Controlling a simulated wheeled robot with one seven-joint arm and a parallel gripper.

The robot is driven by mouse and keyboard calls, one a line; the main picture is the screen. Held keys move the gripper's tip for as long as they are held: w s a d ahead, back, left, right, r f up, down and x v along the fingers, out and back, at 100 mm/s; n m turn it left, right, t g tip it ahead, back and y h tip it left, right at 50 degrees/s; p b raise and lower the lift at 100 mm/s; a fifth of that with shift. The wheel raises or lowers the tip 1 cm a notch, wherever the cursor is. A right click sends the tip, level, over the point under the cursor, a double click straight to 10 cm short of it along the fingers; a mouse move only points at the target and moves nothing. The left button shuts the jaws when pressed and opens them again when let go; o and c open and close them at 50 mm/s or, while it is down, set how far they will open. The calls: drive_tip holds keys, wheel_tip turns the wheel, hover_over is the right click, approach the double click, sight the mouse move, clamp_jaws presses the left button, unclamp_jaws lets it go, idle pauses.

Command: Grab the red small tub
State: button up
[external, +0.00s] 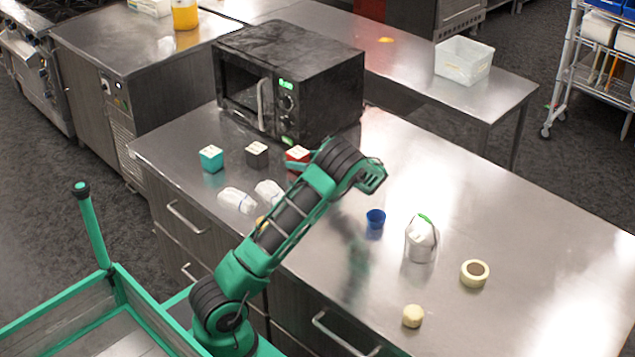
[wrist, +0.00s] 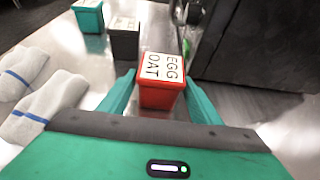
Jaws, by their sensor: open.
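In the external view the red tub (external: 298,154) stands in front of the microwave, partly hidden by my gripper and arm.
A black tub (external: 257,154) and a teal tub (external: 211,158) stand left of the red one. The microwave (external: 330,75) is close behind. White socks (external: 237,200) lie in front.

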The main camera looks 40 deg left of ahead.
drive_tip(key=shift+x, duration=3.05)
drive_tip(key=shift+r, duration=0.1)
drive_tip(key=c, duration=1)
